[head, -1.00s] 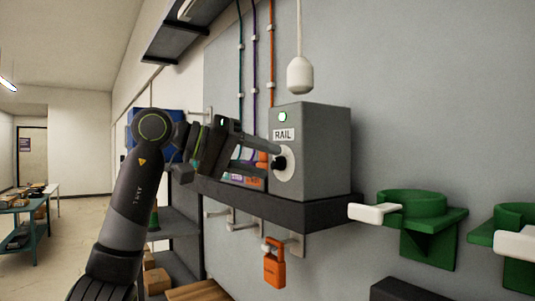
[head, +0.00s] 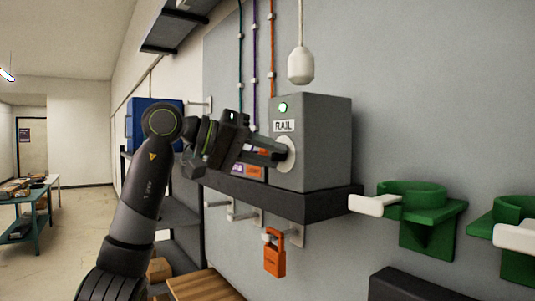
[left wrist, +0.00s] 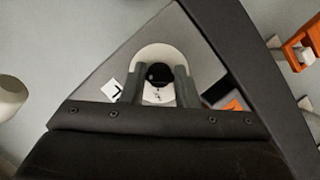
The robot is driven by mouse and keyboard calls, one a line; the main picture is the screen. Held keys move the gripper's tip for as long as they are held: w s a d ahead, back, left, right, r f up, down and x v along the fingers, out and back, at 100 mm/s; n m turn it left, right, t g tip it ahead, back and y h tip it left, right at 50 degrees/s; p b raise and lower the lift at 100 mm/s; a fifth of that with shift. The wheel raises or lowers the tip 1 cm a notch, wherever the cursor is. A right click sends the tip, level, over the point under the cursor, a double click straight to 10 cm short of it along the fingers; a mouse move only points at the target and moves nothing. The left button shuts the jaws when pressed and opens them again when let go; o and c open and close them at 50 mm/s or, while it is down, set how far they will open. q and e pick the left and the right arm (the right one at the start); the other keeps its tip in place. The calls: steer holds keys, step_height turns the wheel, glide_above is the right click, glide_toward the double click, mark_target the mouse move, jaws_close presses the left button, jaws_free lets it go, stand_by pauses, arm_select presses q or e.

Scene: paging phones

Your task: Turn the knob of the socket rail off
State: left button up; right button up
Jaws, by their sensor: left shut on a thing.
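The socket rail is a grey box (head: 320,135) with a RAIL label (head: 284,126) and a lit green lamp (head: 283,107) above it. Its round white dial plate (head: 291,146) faces left. My left gripper (head: 281,155) reaches the dial from the left and is shut on the black knob, which its fingers mostly hide in the head view. In the left wrist view the black knob (left wrist: 158,73) sits between the two fingers of the left gripper (left wrist: 161,80), with the white plate behind it. My right gripper is not in view.
The box stands on a dark shelf (head: 300,207). An orange padlock (head: 274,256) hangs below. A white pendant (head: 300,66) hangs above the box. Green holders (head: 420,200) with white levers stick out at right. A blue box (head: 152,118) is behind my left arm.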

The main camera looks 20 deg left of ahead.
arm_select(q)
steer(key=n+h+b, duration=0.1)
steer(key=n, duration=0.2)
steer(key=shift+a+f+h, duration=0.1)
steer(key=shift+f+h, duration=0.05)
steer(key=shift+h, duration=0.25)
steer(key=shift+o, duration=0.2)
steer(key=n+h+b, duration=0.1)
steer(key=n, duration=0.2)
steer(key=shift+f, duration=0.15)
steer(key=n+h+b, duration=0.1)
steer(key=n, duration=0.1)
steer(key=n+t+h+b, duration=0.1)
steer(key=n+b, duration=0.1)
steer(key=n, duration=0.1)
steer(key=shift+f+b, duration=0.1)
steer(key=shift+b, duration=0.2)
steer(key=n+t+b, duration=0.1)
steer(key=n, duration=0.2)
steer(key=n+t+b, duration=0.1)
steer(key=n, duration=0.2)
steer(key=shift+t+b, duration=0.3)
steer(key=shift+t, duration=0.1)
steer(key=shift+c, duration=0.2)
steer(key=shift+o, duration=0.2)
steer(key=shift+c, duration=0.2)
steer(key=o, duration=1)
